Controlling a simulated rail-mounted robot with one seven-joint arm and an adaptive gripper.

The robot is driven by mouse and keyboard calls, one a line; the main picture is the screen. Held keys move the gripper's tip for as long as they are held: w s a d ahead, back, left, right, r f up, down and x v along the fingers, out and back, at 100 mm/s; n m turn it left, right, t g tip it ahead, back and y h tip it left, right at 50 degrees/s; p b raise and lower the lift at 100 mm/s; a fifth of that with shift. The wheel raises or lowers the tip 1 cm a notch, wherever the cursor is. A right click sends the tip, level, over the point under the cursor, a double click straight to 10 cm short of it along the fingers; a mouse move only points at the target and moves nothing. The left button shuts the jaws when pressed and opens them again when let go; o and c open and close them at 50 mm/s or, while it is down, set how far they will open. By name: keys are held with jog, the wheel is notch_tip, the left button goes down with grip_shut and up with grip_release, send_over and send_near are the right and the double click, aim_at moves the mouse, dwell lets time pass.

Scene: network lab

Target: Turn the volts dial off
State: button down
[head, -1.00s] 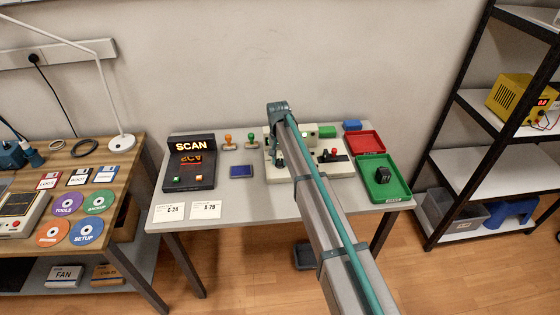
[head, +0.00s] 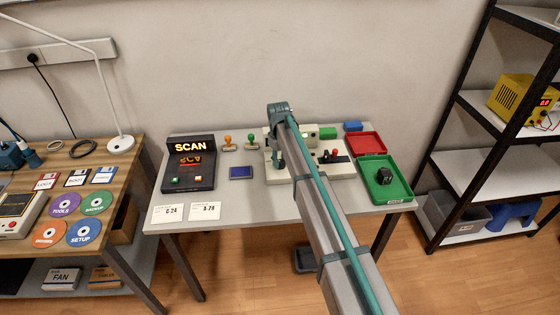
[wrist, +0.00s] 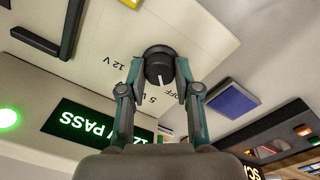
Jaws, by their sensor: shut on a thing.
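The volts dial (wrist: 157,52) is a round black knob with a white pointer mark, on a cream tester (wrist: 93,62). In the wrist view its labels read 12 V, 5 V and OFF. The mark points between the 5 V and OFF labels. My gripper (wrist: 160,70) is shut on the dial, one finger on each side. In the head view the cream tester (head: 343,169) stands on the grey table, and my arm hides the dial.
A lit green PASS display (wrist: 95,125) is beside the dial. A blue pad (wrist: 233,100) and the SCAN console (head: 190,180) lie to one side. A green tray (head: 398,192) and red tray (head: 366,145) stand right of the tester.

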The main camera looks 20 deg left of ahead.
aim_at(280, 162)
jog(key=shift+n, duration=1.7)
jog(key=c, duration=0.8)
grip_release()
jog(key=shift+r, duration=0.15)
notch_tip(280, 162, up, 12)
jog(key=shift+s, duration=0.2)
